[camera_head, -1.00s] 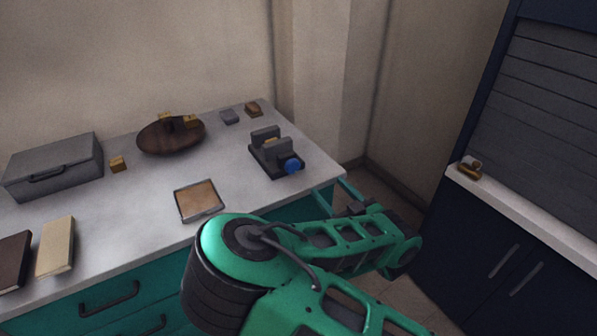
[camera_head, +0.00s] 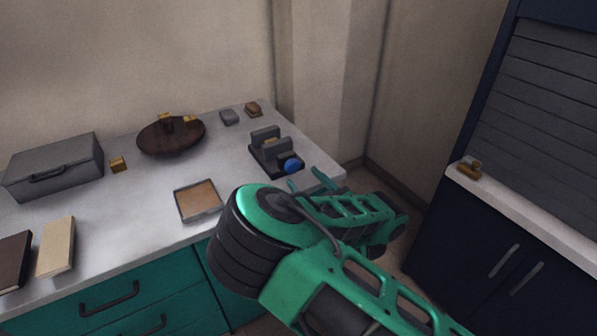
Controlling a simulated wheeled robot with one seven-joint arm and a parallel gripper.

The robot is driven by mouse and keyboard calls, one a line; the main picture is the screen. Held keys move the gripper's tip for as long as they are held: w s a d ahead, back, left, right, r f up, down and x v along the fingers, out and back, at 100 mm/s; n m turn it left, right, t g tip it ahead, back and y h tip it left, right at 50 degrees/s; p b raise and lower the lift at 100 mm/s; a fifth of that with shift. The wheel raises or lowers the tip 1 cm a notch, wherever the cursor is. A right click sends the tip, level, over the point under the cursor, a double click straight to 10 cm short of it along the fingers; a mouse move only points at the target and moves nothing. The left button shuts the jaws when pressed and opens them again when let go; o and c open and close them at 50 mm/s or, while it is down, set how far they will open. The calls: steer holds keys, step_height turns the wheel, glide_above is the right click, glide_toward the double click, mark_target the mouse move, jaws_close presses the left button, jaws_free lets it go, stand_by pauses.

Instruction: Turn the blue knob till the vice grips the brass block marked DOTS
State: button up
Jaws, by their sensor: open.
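The dark grey vice (camera_head: 263,155) stands near the right end of the pale worktop. Its round blue knob (camera_head: 292,166) is on the front right side. A small brass block (camera_head: 270,141) shows between the vice jaws, partly hidden by the nearer jaw. I cannot read any mark on it, nor tell whether the jaws touch it. My gripper (camera_head: 309,181) is at the end of the green arm, just in front of and below the knob in the picture. Its two green fingers are apart, empty, and do not appear to touch the knob.
A shallow tray (camera_head: 217,208) lies left of my arm. A dark wooden bowl (camera_head: 150,143) with brass pieces, a grey box (camera_head: 60,160), small blocks and two books share the worktop (camera_head: 120,220). Another brass piece (camera_head: 470,169) sits on the right-hand counter.

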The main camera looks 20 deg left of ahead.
mark_target(294, 168)
steer(key=shift+w+a+f, duration=0.15)
steer(key=shift+w+a, duration=0.05)
steer(key=shift+w, duration=0.2)
steer(key=shift+w+a, duration=0.15)
steer(key=shift+w+a+r, duration=0.25)
steer(key=shift+a+r, duration=0.25)
steer(key=shift+a, duration=0.2)
steer(key=shift+w+a+f, duration=0.1)
steer(key=shift+w+f, duration=0.1)
steer(key=shift+f, duration=0.2)
steer(key=shift+w+a+f, duration=0.1)
steer(key=shift+w+a, duration=0.1)
steer(key=shift+a, duration=0.05)
steer(key=shift+w+a+r, duration=0.3)
steer(key=shift+a+r, duration=0.1)
steer(key=shift+a, duration=0.2)
steer(key=c, duration=1.1)
